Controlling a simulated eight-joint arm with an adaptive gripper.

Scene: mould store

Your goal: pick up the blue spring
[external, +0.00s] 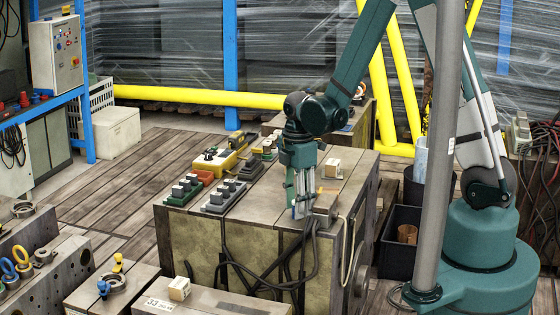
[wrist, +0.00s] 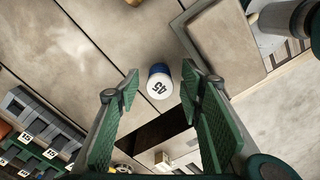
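In the external view my gripper (external: 303,212) points down over the front edge of the large metal block (external: 290,175). The spring cannot be made out there.
Cables (external: 270,270) hang down the block's front. A black bin (external: 400,242) stands to the right.

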